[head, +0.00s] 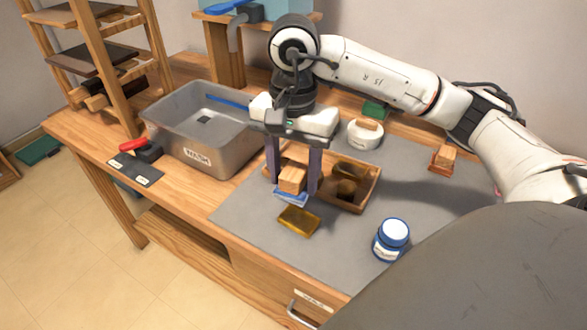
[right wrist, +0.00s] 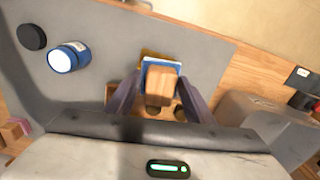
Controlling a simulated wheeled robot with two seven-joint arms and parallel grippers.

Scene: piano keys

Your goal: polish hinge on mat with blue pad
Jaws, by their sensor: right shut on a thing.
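The blue pad (head: 290,198) has a wooden block handle (head: 292,179). My right gripper (head: 291,188) points down and is shut on this handle, one finger on each side. The pad is just behind the brass-coloured hinge (head: 298,220), which lies flat on the grey mat (head: 250,222). In the right wrist view the blue pad (right wrist: 162,65) shows under the handle (right wrist: 187,94), and a strip of the hinge (right wrist: 152,54) shows past the pad's edge. I cannot tell whether pad and hinge touch. My left gripper is not in view.
A wooden tray (head: 373,187) with brown items stands right beside the gripper. A blue jar (head: 389,242) stands front right. A grey metal bin (head: 170,138), a white round dish (head: 352,136), a green pad (head: 377,107) and a red pad's block (head: 446,154) stand around. The front-left mat is clear.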

